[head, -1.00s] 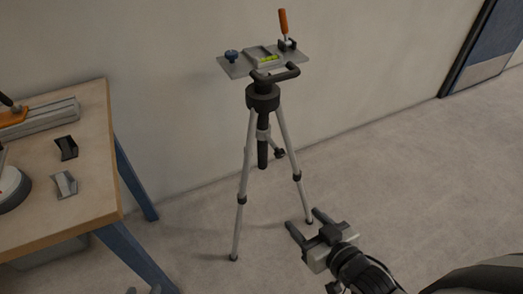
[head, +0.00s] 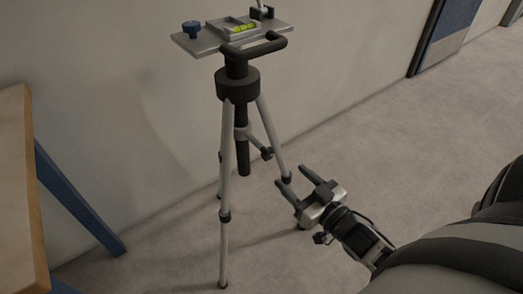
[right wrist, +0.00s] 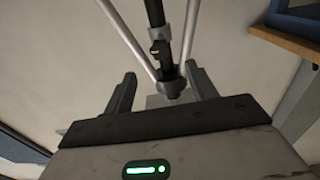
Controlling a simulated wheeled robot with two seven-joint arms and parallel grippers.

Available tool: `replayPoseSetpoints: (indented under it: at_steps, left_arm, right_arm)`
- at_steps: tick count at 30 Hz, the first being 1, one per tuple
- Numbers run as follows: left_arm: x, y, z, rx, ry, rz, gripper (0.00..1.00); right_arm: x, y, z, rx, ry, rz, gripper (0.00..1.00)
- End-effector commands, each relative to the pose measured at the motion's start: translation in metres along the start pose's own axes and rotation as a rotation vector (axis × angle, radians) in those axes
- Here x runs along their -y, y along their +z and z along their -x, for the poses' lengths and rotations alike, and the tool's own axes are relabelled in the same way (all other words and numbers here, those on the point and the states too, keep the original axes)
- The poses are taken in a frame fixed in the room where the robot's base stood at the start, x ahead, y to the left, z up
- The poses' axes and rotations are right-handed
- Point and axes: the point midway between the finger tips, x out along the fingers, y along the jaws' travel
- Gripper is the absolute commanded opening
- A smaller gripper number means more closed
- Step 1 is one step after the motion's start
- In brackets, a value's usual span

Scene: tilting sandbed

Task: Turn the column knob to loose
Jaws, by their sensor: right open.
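The tripod's dark column knob (head: 267,153) sticks out to the right from the grey collar on the black centre column (head: 242,150), below the dark hub. In the right wrist view a dark knob-like part (right wrist: 160,49) shows on the column between the legs, beyond my fingers. My right gripper (head: 295,176) is open and empty, low and to the right of the knob, near a tripod leg in the picture. Its two fingers are spread wide in the right wrist view (right wrist: 163,82), apart from the knob. Whether the knob is tight or loose cannot be seen. My left gripper is out of view.
The tripod's silver legs (head: 225,180) stand on the grey floor. Its top plate (head: 205,42) carries a blue knob (head: 191,29) and a level vial (head: 243,27), with a black handle (head: 265,47) below. A wooden workbench (head: 22,200) is at left; floor is clear at right.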

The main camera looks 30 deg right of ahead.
Motion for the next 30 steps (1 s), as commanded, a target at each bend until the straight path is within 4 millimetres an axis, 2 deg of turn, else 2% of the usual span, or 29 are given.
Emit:
replayPoseSetpoints:
  at_steps: [1,9,15,21,30]
  left_arm:
    - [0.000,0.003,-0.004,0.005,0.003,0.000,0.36]
    - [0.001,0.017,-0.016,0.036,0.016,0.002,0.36]
    - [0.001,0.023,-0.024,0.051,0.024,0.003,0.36]
    - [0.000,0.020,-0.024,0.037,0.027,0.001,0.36]
    - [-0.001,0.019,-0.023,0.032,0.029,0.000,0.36]
  right_arm:
    - [0.000,0.000,-0.013,-0.005,-0.002,0.001,0.57]
    - [0.000,0.001,-0.072,-0.004,-0.001,0.002,0.57]
    - [0.001,0.001,-0.106,-0.002,-0.002,0.001,0.57]
    - [0.000,0.001,-0.122,0.001,-0.001,0.002,0.57]
    - [0.001,0.001,-0.124,0.002,-0.001,0.001,0.57]
